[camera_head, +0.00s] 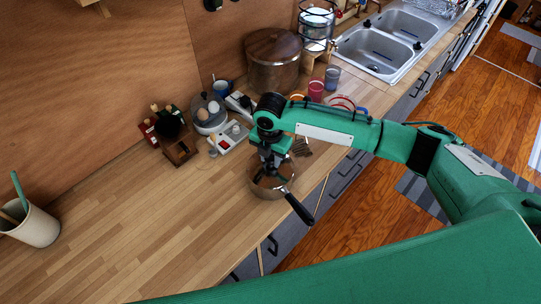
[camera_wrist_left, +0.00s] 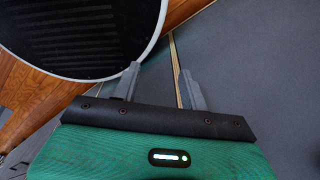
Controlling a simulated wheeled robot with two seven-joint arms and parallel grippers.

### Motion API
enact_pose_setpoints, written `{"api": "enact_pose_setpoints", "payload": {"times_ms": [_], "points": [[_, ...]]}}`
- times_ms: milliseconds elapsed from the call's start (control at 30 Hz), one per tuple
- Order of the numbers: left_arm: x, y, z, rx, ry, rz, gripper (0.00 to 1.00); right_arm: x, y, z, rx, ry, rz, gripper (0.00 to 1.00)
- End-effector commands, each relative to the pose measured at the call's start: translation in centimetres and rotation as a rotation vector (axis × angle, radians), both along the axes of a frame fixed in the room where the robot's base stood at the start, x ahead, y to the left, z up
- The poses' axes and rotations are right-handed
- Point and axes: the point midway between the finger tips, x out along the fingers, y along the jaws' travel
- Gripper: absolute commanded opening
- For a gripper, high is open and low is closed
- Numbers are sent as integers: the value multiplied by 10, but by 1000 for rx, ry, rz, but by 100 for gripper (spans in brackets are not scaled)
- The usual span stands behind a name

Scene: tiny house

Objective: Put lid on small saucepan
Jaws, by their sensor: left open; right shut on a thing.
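The small saucepan (camera_head: 259,191) stands on the wooden counter near its front edge in the head view. Its dark handle (camera_head: 301,210) points toward the front, past the counter edge. My right gripper (camera_head: 271,174) is directly over the saucepan, pointing down, and is shut on what appears to be the lid. The lid is mostly hidden by the gripper, and I cannot tell whether it touches the rim. My left gripper (camera_wrist_left: 157,82) is open and empty in the left wrist view, away from the saucepan.
A large brown pot (camera_head: 273,60), cups (camera_head: 316,90) and a glass-domed egg holder (camera_head: 207,112) stand behind the saucepan. A utensil crock (camera_head: 36,226) is at far left. The counter between the crock and saucepan is clear. The sink (camera_head: 382,45) is at the back right.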

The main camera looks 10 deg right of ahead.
Motion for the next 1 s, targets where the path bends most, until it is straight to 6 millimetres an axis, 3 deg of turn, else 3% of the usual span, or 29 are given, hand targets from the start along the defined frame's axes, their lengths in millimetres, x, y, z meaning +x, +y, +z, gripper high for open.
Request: {"api": "enact_pose_setpoints", "payload": {"times_ms": [433, 467, 567, 600, 800, 900, 1000], "points": [[0, 0, 2, 0, 0, 0, 44, 0, 0, -1, -1, -1, 0, 0], [0, 0, 2, 0, 0, 0, 44, 0, 0, -1, -1, -1, 0, 33], [0, 0, 2, 0, 0, 0, 44, 0, 0, -1, 0, 0, 0, 53], [0, 0, 2, 0, 0, 0, 44, 0, 0, -1, -1, -1, 0, 57], [0, 0, 2, 0, 0, 0, 44, 0, 0, -1, -1, 1, 0, 59], [0, 0, 2, 0, 0, 0, 44, 0, 0, -1, -1, 1, 0, 78], [0, 0, 2, 0, -1, 0, 44, 0, 0, -1, -1, 1, 0, 78]]}}
